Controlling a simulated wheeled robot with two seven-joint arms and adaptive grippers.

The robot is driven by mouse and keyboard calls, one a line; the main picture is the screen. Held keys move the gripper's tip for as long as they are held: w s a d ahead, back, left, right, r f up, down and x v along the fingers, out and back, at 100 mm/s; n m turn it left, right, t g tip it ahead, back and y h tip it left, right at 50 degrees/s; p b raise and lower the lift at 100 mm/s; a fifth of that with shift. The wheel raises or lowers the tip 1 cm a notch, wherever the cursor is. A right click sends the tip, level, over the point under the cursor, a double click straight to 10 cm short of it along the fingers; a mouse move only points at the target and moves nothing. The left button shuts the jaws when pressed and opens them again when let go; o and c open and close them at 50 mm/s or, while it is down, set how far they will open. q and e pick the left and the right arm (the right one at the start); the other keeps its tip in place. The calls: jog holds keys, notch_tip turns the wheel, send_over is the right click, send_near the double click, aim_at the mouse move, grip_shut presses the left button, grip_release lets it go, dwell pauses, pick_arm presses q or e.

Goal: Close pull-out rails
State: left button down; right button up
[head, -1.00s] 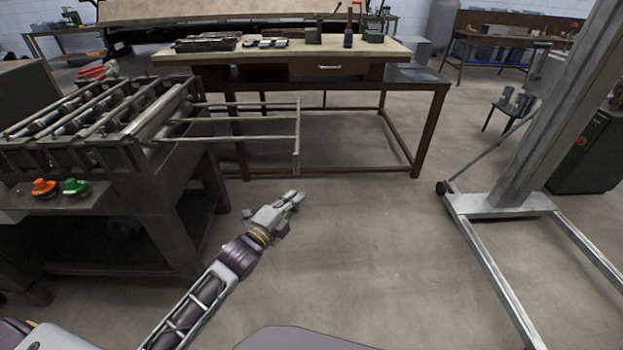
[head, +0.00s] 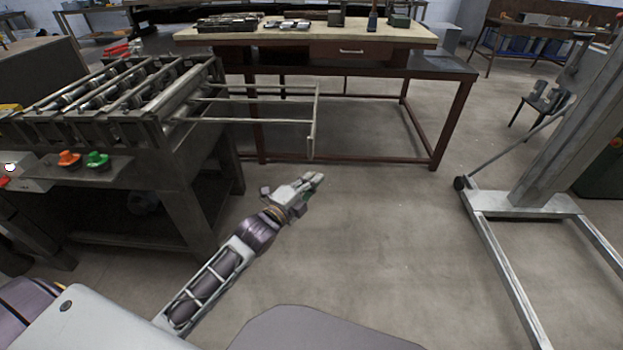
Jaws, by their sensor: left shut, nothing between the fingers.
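The pull-out rails (head: 265,121) stick out to the right from the forming machine (head: 120,105) at the left. My left gripper (head: 318,180) is shut and empty. In the picture it is just below the crossbar's lower end, apart from the rails, over bare floor. My right gripper is not in view.
An orange knob (head: 69,158) and a green knob (head: 97,159) sit on the machine's front. A wooden-topped workbench (head: 420,36) with a red-brown frame stands behind the rails. A metal lift stand (head: 530,205) is at the right. The floor between is clear.

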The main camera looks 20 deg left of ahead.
pick_arm(q)
jog(key=w+a, duration=0.1)
jog(key=w, duration=0.7)
jog(key=shift+w, duration=0.25)
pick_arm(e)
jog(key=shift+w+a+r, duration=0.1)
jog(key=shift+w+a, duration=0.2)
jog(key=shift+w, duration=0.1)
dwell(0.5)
pick_arm(q)
jog(key=shift+a, duration=0.15)
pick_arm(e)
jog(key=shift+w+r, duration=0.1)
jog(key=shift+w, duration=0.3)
